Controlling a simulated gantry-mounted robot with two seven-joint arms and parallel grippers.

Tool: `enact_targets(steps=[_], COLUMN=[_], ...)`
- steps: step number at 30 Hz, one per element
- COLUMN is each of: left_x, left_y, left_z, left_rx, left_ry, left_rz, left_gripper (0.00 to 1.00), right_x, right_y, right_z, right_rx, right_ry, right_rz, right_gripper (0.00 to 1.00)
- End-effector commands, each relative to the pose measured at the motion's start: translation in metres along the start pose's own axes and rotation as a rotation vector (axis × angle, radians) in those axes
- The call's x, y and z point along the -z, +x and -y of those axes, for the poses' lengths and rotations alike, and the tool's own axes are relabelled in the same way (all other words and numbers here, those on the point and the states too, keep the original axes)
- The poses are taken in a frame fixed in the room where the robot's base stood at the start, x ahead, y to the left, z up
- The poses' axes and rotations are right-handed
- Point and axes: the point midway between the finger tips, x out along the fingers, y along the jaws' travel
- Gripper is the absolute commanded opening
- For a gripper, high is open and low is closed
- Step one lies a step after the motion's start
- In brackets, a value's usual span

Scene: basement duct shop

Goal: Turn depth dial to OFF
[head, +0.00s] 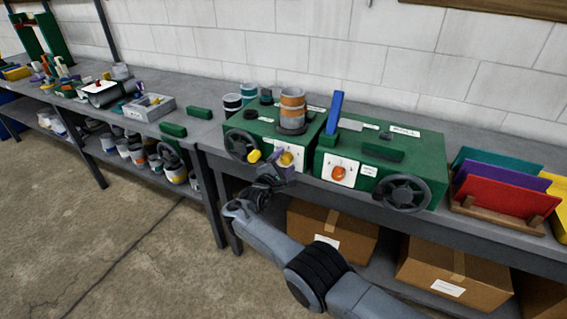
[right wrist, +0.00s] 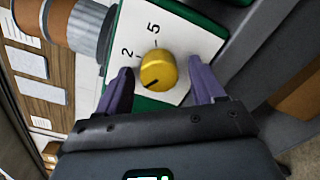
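A yellow dial (right wrist: 157,66) sits on a white plate (right wrist: 185,32) marked 2 and 5. Its dark pointer line faces the lower left in the right wrist view. No OFF mark is legible. In the head view the yellow dial (head: 286,158) is on the front of the left green machine (head: 262,135), partly covered by my gripper. My right gripper (right wrist: 160,72) is open, with one purple finger on each side of the dial. I see gaps beside the dial, so it is not clamped. My left gripper is not in view.
The right green machine (head: 425,150) has an orange dial (head: 339,173) and a dark handwheel (head: 402,193). Another handwheel (head: 241,145) with a yellow knob is left of my gripper. An orange-banded can (head: 292,108) stands on the left machine. Cardboard boxes (head: 333,240) sit below.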

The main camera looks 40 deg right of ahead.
Motion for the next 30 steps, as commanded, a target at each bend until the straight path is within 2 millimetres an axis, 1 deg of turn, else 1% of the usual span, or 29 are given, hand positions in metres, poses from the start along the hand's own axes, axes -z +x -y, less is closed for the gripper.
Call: enact_targets(steps=[8, 11, 14, 17, 23, 27, 30], left_x=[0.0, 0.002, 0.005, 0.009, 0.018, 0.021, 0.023], left_y=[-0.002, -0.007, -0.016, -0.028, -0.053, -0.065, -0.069], left_z=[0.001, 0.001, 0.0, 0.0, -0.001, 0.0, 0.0], left_rx=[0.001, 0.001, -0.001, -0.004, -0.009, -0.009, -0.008], left_ry=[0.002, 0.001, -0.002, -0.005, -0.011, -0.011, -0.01], left_rz=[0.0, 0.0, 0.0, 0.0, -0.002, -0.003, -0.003], left_gripper=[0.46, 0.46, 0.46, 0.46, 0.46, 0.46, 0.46], right_x=[-0.001, -0.001, -0.002, -0.003, -0.003, -0.002, -0.001], right_y=[-0.001, -0.005, -0.013, -0.025, -0.059, -0.082, -0.094], right_z=[-0.001, -0.003, -0.004, -0.006, -0.005, -0.004, -0.002], right_rx=[-0.001, -0.001, -0.001, -0.001, -0.001, 0.0, 0.0], right_ry=[0.001, 0.001, 0.0, 0.0, -0.001, 0.0, 0.0], right_rz=[0.0, 0.0, -0.001, -0.001, -0.003, -0.002, -0.002], right_gripper=[0.67, 0.67, 0.67, 0.67, 0.67, 0.67, 0.67])
